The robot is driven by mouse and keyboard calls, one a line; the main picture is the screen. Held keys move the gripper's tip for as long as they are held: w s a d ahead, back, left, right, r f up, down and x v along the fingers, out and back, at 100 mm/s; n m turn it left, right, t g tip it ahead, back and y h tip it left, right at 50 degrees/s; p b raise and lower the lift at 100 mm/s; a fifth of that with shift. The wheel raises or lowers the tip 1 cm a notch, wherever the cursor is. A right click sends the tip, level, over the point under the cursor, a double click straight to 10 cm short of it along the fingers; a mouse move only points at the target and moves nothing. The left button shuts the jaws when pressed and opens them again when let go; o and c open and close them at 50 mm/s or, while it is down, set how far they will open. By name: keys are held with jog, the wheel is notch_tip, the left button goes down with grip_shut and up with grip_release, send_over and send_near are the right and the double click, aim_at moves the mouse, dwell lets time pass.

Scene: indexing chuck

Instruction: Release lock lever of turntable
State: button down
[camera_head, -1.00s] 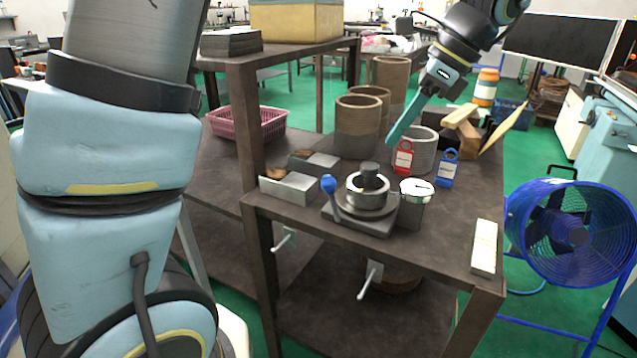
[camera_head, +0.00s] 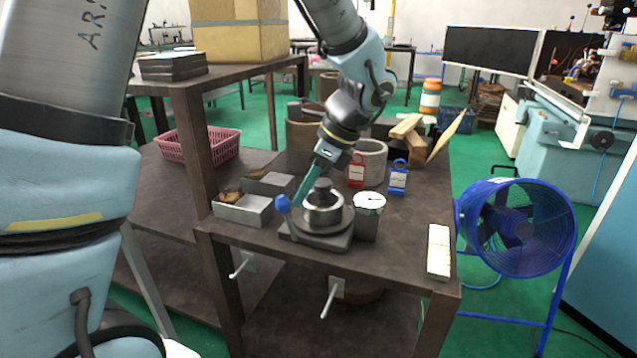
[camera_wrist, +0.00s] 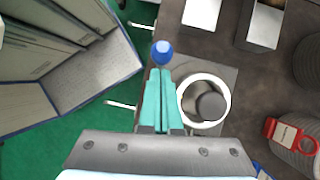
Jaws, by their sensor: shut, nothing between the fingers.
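The turntable (camera_head: 322,214) is a round metal chuck with a grey knob on top, on a dark square base at the front of the bench. It also shows in the wrist view (camera_wrist: 220,86). The lock lever has a blue ball (camera_head: 283,204) on a short stem at the left of the base. In the wrist view the blue ball (camera_wrist: 162,52) sits just beyond my fingertips. My gripper (camera_head: 299,201) has teal fingers pressed together and empty, pointing down between the lever ball and the chuck. I cannot tell whether they touch the lever. The fingers in the wrist view (camera_wrist: 160,72) hide the stem.
Metal boxes (camera_head: 243,208) lie to the left. Red (camera_head: 356,172) and blue (camera_head: 398,178) tags, and cylinders (camera_head: 303,143), stand behind. The bench's front right is mostly clear except a pale strip (camera_head: 438,250).

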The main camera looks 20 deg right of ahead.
jog(key=shift+w+a, duration=0.15)
jog(key=shift+a, duration=0.05)
